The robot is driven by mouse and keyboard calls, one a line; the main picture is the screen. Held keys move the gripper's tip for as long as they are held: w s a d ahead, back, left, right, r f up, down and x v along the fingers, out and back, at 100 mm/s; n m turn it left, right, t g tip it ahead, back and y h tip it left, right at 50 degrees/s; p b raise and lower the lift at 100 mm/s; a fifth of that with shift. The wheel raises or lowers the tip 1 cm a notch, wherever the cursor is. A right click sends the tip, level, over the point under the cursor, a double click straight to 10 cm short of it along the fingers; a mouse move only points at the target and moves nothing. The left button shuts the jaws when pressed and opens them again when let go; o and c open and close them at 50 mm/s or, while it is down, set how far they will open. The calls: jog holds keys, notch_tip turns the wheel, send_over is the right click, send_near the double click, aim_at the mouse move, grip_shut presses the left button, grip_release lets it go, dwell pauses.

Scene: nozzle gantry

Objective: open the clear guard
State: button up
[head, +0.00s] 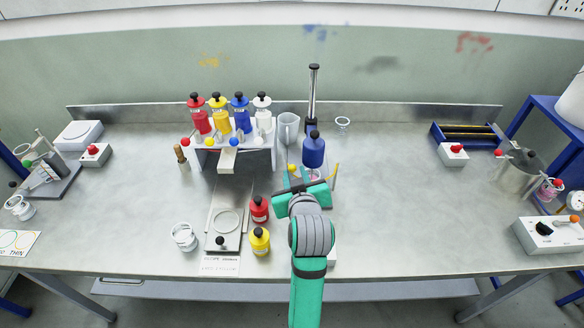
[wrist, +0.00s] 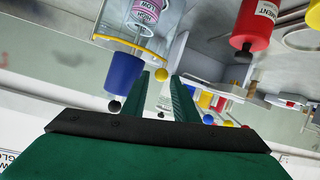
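The clear guard (wrist: 112,46) shows in the wrist view as a see-through panel with a curved yellow edge. It stands in front of a pink-labelled nozzle part (wrist: 146,12) and beside the blue bottle (wrist: 123,72). My gripper (head: 304,181) is at the guard's front. In the wrist view my gripper (wrist: 162,82) has its fingers apart, the yellow edge's end close to their tips. I cannot tell whether they touch.
A rack (head: 234,152) with several coloured bottles stands left of the gantry. A red bottle (head: 259,209) and a yellow bottle (head: 260,242) stand left of my arm. A clear jug (head: 288,128) is behind.

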aim_at(293, 170)
jog(key=shift+a+x, duration=0.2)
jog(key=shift+x, duration=2.35)
jog(key=shift+r, duration=0.1)
grip_shut()
